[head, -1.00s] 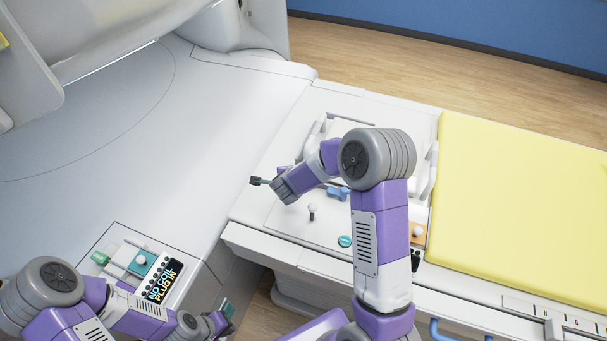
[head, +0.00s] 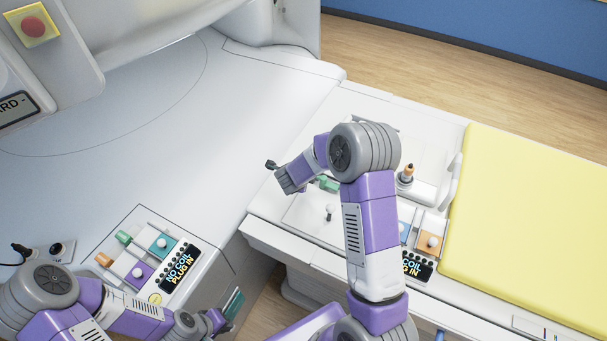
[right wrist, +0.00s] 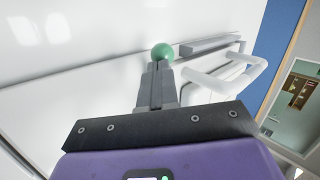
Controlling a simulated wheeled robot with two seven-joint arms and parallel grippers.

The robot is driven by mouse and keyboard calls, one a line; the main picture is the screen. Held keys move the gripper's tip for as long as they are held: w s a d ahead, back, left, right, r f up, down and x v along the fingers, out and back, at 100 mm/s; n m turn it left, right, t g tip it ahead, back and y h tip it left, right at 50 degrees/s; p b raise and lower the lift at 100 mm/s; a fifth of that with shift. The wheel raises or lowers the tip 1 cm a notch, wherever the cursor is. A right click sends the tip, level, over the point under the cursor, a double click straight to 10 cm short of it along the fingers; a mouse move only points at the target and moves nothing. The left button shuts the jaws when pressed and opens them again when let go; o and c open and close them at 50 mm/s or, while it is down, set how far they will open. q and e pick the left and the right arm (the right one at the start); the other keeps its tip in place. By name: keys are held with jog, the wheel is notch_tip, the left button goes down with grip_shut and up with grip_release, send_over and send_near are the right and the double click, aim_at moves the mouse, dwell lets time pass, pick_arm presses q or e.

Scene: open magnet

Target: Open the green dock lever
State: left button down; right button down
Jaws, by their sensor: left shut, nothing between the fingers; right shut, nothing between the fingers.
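A green ball-shaped knob (right wrist: 163,53) shows in the right wrist view just beyond my right fingertips; I cannot tell whether they touch. A green piece (head: 327,184) shows on the white table end in the head view, partly hidden behind my right arm. I cannot tell whether it belongs to the same lever. My right gripper (head: 271,165) is shut and empty above the white table end; its fingers also show in the right wrist view (right wrist: 157,86). My left gripper (head: 228,322) is shut and empty, low in the head view by the left panel's edge.
A left panel holds a green plug (head: 124,237), teal and purple blocks and a "NO COIL PLUG IN" display (head: 181,268). A similar display (head: 412,268) is right of my right arm. A yellow mattress (head: 540,200) lies right. White rails (right wrist: 235,70) are near the right gripper.

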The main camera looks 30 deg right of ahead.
dwell(0.4)
jog(key=shift+s+a, duration=0.15)
jog(key=shift+a, duration=0.25)
jog(key=shift+s+a+r, duration=0.2)
jog(key=shift+s+a, duration=0.2)
jog(key=shift+a, duration=0.2)
jog(key=shift+s+a+r, duration=0.15)
jog(key=shift+s+a, duration=0.2)
jog(key=shift+a, duration=0.2)
jog(key=a+p+v, duration=0.1)
jog(key=v, duration=0.9)
jog(key=shift+w+p, duration=0.3)
jog(key=shift+p, duration=0.1)
